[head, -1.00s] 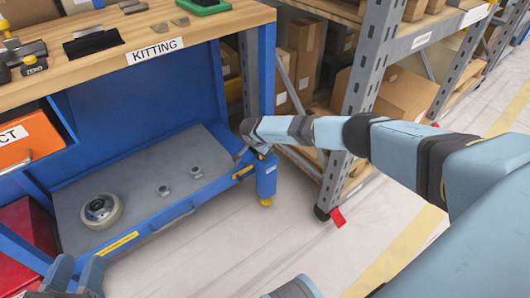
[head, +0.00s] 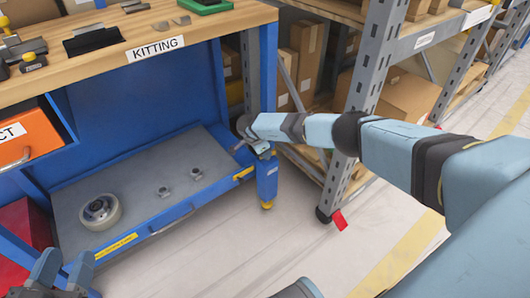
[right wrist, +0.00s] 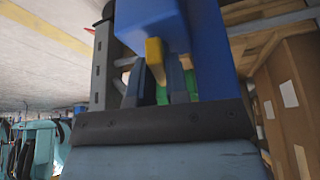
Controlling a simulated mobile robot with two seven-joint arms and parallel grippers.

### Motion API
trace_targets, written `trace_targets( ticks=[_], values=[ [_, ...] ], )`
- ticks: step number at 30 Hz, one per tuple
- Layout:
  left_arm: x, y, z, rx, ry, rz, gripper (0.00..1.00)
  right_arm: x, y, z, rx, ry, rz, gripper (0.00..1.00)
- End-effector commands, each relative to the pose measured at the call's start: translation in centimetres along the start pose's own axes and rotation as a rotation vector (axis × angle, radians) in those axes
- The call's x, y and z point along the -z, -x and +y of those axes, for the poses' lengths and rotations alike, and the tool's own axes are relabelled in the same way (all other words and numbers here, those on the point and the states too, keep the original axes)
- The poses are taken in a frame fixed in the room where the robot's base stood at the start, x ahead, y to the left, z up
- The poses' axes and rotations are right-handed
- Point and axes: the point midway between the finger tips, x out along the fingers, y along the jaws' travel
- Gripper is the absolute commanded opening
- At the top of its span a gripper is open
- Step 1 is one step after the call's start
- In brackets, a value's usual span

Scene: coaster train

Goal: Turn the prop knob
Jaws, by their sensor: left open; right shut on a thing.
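My right gripper (head: 258,148) is at the front right corner of the blue kitting bench, just above the lower shelf's end. It is shut on what appears to be the prop knob, which the fingers hide in the head view. In the right wrist view, a green part (right wrist: 162,95) shows between the dark fingers, partly covered. My left gripper (head: 62,272) is open and empty at the lower left, in front of the bench.
The grey lower shelf (head: 135,195) carries a round wheel-like part (head: 100,211) and two small metal fittings. A blue leg with a yellow foot (head: 267,204) stands below my right gripper. A grey rack (head: 372,75) with cartons is close on the right.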

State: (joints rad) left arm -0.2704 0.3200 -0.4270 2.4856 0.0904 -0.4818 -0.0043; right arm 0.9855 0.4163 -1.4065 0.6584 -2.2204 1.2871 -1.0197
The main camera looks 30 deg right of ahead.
Motion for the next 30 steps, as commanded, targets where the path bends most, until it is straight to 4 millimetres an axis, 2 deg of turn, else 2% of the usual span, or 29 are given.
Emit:
trace_targets(
  ticks=[4, 5, 8, 16, 20, 25, 30],
  values=[
    [0.0, 0.0, 0.1, 0.001, 0.006, -0.001, 0.43, 0.0, 0.0, 0.0, -0.001, 0.001, -0.001, 0.0],
    [0.0, 0.0, 0.1, 0.002, 0.007, -0.001, 0.43, 0.0, 0.0, 0.0, 0.0, 0.001, -0.001, 0.17],
    [-0.1, 0.0, 0.1, 0.003, 0.011, -0.001, 0.43, 0.0, 0.0, 0.0, 0.0, 0.001, -0.001, 0.4],
    [0.0, 0.0, 0.2, 0.005, 0.018, 0.0, 0.43, 0.0, 0.1, 0.0, 0.0, 0.001, 0.0, 0.4],
    [0.6, 0.0, 0.2, 0.002, 0.028, -0.003, 0.43, 0.1, 1.1, 0.0, 0.001, 0.002, -0.001, 0.4],
    [1.1, 0.3, 0.6, -0.008, 0.1, -0.049, 0.43, 0.2, 4.6, -0.1, 0.003, 0.003, -0.002, 0.4],
    [0.1, 1.1, 2.1, -0.005, 0.249, -0.135, 0.43, 0.3, 8.6, 0.0, 0.002, 0.003, 0.0, 0.4]
  ],
)
